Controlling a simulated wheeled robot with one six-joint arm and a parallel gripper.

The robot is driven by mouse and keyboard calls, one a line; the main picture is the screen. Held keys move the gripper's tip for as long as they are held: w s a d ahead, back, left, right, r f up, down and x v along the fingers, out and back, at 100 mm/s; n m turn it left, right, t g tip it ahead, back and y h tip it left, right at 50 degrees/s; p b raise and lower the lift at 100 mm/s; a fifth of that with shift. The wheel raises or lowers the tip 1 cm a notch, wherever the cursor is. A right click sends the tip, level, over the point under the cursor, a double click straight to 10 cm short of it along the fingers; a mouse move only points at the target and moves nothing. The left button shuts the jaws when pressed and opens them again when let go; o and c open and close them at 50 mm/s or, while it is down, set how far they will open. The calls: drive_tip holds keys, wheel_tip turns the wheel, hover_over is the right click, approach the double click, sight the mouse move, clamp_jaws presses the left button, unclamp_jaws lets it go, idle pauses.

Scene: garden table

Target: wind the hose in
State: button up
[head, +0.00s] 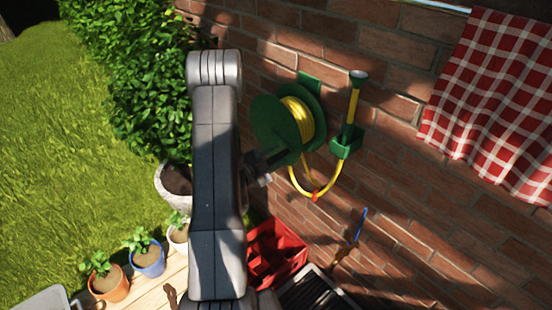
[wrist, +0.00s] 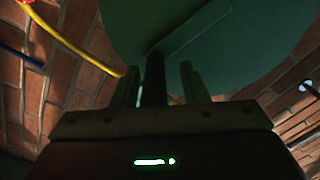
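The green hose reel (head: 272,127) is mounted on the brick wall, with yellow hose (head: 298,118) wound on it. A loop of hose hangs below, with a red mark (head: 315,197) at its lowest part, and rises to the green holder (head: 346,146). My gripper (head: 275,157) is at the reel's near face. In the wrist view, the reel's green disc (wrist: 225,35) fills the top. A dark crank handle (wrist: 154,80) stands between the fingers of my gripper (wrist: 163,85). A gap shows on the handle's right side; the fingers look open around it.
A red crate (head: 276,252) and several potted plants (head: 148,256) stand on the wooden table (head: 150,290) below. A bush (head: 130,80) is at left. A checked cloth (head: 495,100) hangs at right. A blue-tipped thing (head: 360,225) is against the wall.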

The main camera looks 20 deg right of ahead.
drive_tip(key=shift+s+a+f, duration=0.15)
drive_tip(key=shift+a, duration=0.25)
drive_tip(key=b+v, duration=0.3)
drive_tip(key=v, duration=1)
drive_tip(key=shift+d, duration=0.15)
drive_tip(key=p+x, duration=0.3)
drive_tip(key=x, duration=1)
drive_tip(key=shift+d, duration=0.35)
